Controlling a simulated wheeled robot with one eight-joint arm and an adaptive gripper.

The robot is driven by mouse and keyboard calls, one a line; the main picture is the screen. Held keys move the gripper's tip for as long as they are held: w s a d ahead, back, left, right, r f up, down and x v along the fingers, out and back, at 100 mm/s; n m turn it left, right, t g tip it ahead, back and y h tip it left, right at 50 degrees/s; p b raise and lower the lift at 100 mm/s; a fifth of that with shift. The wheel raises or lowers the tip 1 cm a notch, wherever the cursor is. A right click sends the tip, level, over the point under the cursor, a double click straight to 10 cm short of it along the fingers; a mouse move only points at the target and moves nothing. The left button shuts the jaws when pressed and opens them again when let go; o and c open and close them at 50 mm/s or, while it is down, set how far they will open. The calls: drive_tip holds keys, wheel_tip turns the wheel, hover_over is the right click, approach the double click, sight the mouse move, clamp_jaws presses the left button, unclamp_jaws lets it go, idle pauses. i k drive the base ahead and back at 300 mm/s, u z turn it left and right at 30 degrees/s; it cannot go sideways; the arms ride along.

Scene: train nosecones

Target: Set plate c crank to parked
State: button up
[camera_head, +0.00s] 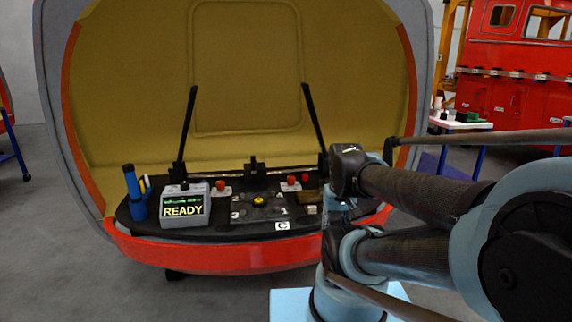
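Plate c (243,216) is a dark square plate on the black console, with a white "C" label (283,225) at its front right. The numbers 3 and 1 show near its left and right front corners. A round yellow hub (259,200) sits near its middle with dark parts around it. The crank's handle and the way it points are too small and dark to tell. My arm's links fill the right side of the picture, just right of the plate. My gripper cannot be made out among them.
A grey box with a "READY" screen (183,208) stands left of the plate. A blue holder (135,190) is further left. Red knobs (222,187) stand behind the plate, and two tall black bars (189,130) rise at the back. A red rim (200,256) edges the front.

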sight(254, 163)
drive_tip(key=z, duration=0.65)
drive_tip(key=k, duration=1.3)
drive_tip(key=u, duration=0.9)
drive_tip(key=i, duration=1)
drive_tip(key=z, duration=0.05)
